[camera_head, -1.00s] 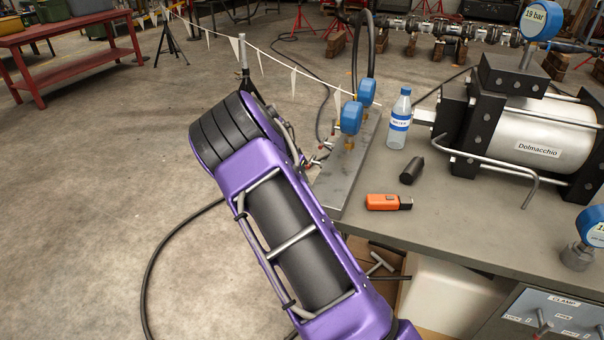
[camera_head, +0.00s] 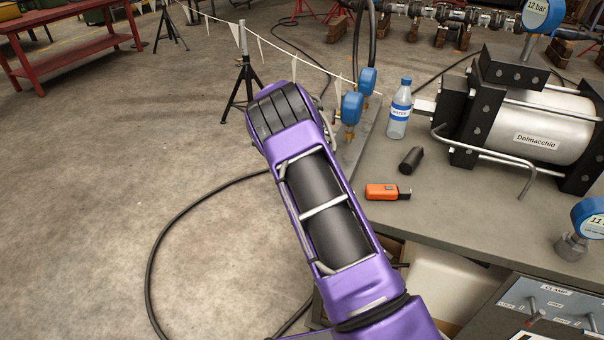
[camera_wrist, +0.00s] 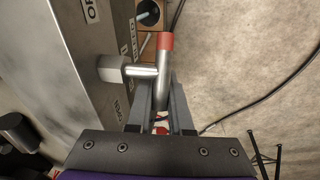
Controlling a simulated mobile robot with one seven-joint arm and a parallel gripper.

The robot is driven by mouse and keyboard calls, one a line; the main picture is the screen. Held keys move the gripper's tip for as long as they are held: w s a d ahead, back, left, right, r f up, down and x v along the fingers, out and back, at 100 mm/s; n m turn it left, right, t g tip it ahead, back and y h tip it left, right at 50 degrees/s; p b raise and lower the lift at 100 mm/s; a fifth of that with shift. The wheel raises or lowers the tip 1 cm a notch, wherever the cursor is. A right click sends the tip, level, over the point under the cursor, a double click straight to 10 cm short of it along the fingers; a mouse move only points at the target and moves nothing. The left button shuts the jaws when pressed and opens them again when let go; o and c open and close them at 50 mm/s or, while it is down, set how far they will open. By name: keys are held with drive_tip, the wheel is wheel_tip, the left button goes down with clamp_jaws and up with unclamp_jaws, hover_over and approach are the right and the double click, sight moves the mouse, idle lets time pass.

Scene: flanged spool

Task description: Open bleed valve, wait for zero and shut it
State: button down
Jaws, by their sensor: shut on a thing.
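My gripper (camera_wrist: 162,108) is shut on this handle, one finger on each side. In the head view my arm hides the gripper and the valve. A blue gauge (camera_head: 541,14) at the top right reads 12 bar. Another blue gauge (camera_head: 590,217) at the right edge shows about 11; its unit is cut off.
The bench (camera_head: 470,205) holds a water bottle (camera_head: 399,110), an orange device (camera_head: 383,191), a black cylinder (camera_head: 411,160) and the Dolmacchio pump (camera_head: 530,125). Two small blue gauges (camera_head: 352,107) stand beside my arm. A black hose (camera_head: 160,235) lies on open floor at left.

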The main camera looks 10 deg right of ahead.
drive_tip(key=c, duration=0.8)
unclamp_jaws()
drive_tip(key=shift+c, duration=0.2)
drive_tip(key=p+v, duration=0.1)
drive_tip(key=v, duration=1.6)
drive_tip(key=shift+r, duration=0.2)
drive_tip(key=shift+s, duration=0.1)
